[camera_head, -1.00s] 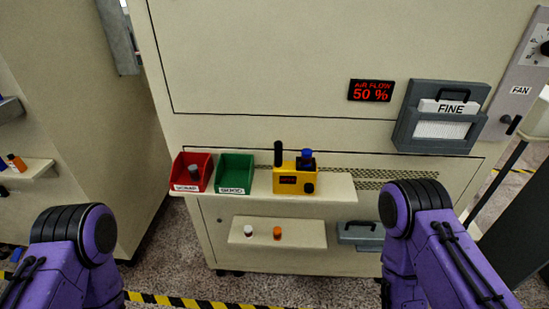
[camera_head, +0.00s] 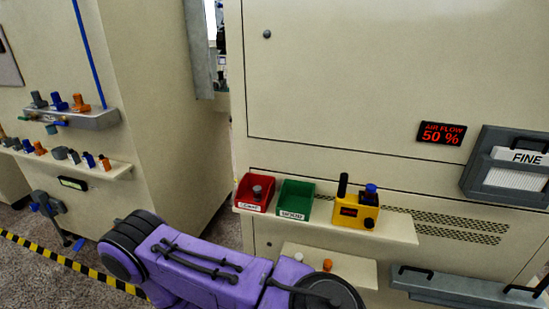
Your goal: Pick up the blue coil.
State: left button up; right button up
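Several blue pieces that look like coils are in view. One blue coil (camera_head: 59,102) stands on the grey ledge of the left machine, between a grey one (camera_head: 39,100) and an orange one (camera_head: 80,102). Another small blue piece (camera_head: 89,160) is on the cream shelf below. A third blue piece (camera_head: 371,191) sits on top of the yellow device on the right machine's shelf. Nothing touches these pieces. A purple arm of mine crosses the lower middle of the picture. Neither of my grippers shows.
A red bin (camera_head: 254,194) holding a dark grey piece and a green bin (camera_head: 295,201) stand beside the yellow device (camera_head: 355,212). A black-and-yellow floor stripe (camera_head: 60,258) runs before the left machine. Open floor (camera_head: 45,285) lies at lower left.

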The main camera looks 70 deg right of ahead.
aim_at(369, 193)
jog(key=u, duration=0.75)
jog(key=k, duration=1.65)
jog(key=z, duration=1.9)
